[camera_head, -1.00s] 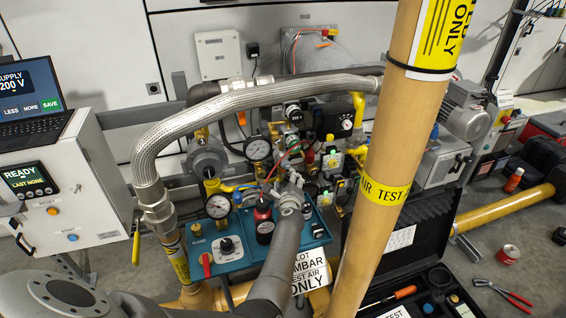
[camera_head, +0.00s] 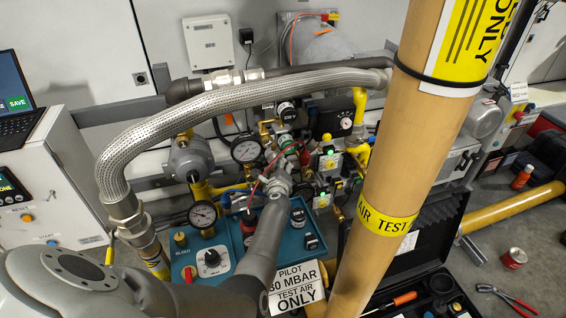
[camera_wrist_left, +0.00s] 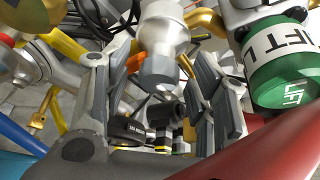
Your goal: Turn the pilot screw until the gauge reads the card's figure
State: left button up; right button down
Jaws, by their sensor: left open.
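My left gripper (camera_head: 287,164) reaches up from the bottom over the teal panel (camera_head: 227,262) into the valve cluster, its fingers partly lost among the fittings. In the left wrist view the open left gripper (camera_wrist_left: 155,108) has one finger on each side, with a silver fitting with a grey hex end (camera_wrist_left: 158,70) between and beyond them; I cannot tell if they touch. I cannot single out the pilot screw. A round gauge (camera_head: 203,214) stands at the panel's left, needle too small to read. The white card (camera_head: 297,286) appears to say "PILOT 30 MBAR". My right gripper is out of view.
A thick yellow-banded pipe (camera_head: 392,180) rises right of the arm. A braided hose (camera_head: 220,100) arches over the cluster. A green cap marked LIFT (camera_wrist_left: 285,75) is close to the right finger. An open black case (camera_head: 432,262) lies at right, with pliers (camera_head: 505,296) on the floor.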

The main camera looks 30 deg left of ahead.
pick_arm(q)
jog(key=shift+w+a+f, duration=0.1)
jog(key=shift+w+a, duration=0.05)
jog(key=shift+c, duration=1)
jog(key=c, duration=0.8)
jog(key=shift+c, duration=0.2)
